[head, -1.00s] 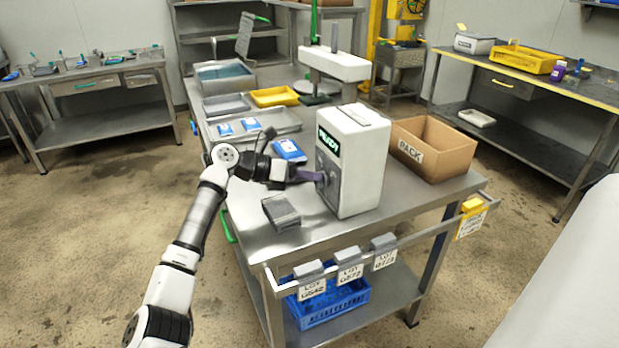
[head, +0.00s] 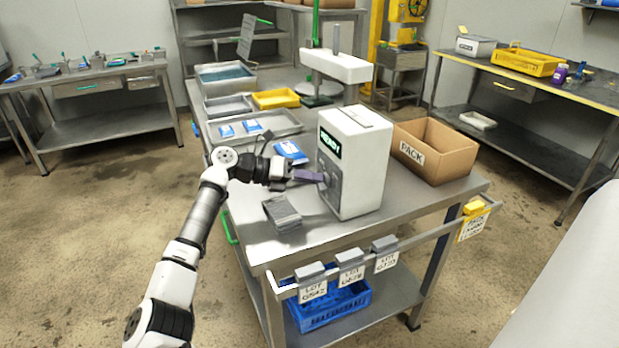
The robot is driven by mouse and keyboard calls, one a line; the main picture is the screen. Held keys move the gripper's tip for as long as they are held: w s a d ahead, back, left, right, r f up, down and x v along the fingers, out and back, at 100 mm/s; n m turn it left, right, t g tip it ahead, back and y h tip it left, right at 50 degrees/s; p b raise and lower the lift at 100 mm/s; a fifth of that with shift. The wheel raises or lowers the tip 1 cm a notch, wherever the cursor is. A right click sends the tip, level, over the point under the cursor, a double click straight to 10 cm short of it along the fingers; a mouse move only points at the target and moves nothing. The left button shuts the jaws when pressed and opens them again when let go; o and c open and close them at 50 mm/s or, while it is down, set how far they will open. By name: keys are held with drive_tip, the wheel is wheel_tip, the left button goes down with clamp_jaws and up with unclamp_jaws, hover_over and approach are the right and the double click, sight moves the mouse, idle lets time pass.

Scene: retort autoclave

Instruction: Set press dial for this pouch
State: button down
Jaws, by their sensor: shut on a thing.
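The press (head: 362,165) is a white box standing on the steel table, with a green READY display (head: 329,143) on its left-facing side. The dial (head: 326,181) sits low on the grey panel below the display. My gripper (head: 318,177) is at the panel, its purple-grey fingers shut on the dial; the fingers hide most of it, so its setting cannot be read. A blue and white pouch (head: 291,151) lies on the table just behind my gripper. More pouches (head: 252,126) lie on a metal tray (head: 283,124) further back.
A grey metal block (head: 282,214) stands on the table in front of my gripper. A cardboard PACK box (head: 433,150) stands right of the press. Lot tags (head: 351,268) hang on the front rail, above a blue crate (head: 330,305). A yellow tray (head: 276,98) is at the back.

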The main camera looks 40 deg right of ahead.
drive_tip(key=c, duration=1.4)
unclamp_jaws()
drive_tip(key=shift+s+d, duration=0.1)
drive_tip(key=shift+d, duration=0.05)
drive_tip(key=shift+c, duration=0.2)
drive_tip(key=shift+w+a, duration=0.3)
drive_tip(key=shift+a, duration=0.1)
drive_tip(key=b+v, duration=0.3)
drive_tip(key=v, duration=1)
drive_tip(key=shift+s+r, duration=0.1)
